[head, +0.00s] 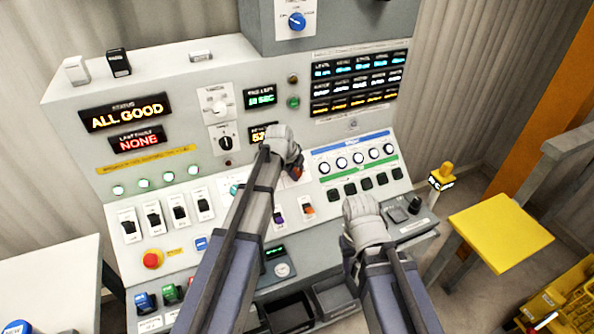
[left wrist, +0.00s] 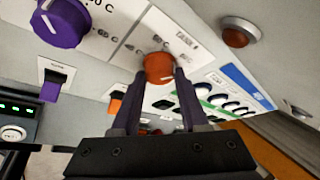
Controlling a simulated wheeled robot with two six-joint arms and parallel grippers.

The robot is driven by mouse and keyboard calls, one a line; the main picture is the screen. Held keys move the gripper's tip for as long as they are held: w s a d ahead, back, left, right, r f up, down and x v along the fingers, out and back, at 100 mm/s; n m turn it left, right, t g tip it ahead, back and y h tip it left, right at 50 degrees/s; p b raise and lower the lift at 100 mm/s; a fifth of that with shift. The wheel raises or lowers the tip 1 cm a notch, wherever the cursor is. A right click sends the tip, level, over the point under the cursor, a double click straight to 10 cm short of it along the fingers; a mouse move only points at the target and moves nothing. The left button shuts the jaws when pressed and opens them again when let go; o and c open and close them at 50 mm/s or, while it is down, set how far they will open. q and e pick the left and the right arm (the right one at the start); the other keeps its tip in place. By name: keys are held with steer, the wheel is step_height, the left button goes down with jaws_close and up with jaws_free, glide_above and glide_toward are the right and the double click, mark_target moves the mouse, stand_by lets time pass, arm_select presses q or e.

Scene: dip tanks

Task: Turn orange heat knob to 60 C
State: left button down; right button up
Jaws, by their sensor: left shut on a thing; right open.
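The orange heat knob (left wrist: 158,67) is on the sloped panel, between the fingertips of my left gripper (left wrist: 159,78) in the left wrist view. The fingers touch it from both sides and are shut on it. Its pointer is hidden, and the small scale marks around it are too blurred to tell the setting. In the head view the orange knob (head: 297,173) shows just past my left gripper (head: 290,165), mostly covered by it. My right gripper (head: 363,220) is in front of the panel's right part, apart from the orange knob; its fingertips are hidden.
An orange lamp (left wrist: 240,35) is at upper right. The status display (head: 127,111) reads ALL GOOD. A red stop button (head: 152,259) and several rocker switches stand on the panel's left.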

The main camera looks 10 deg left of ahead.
arm_select(q)
steer(key=shift+a, duration=0.1)
steer(key=shift+c, duration=2.1)
jaws_free()
steer(key=p+v, duration=0.7)
steer(key=v, duration=0.1)
steer(key=shift+f, duration=0.1)
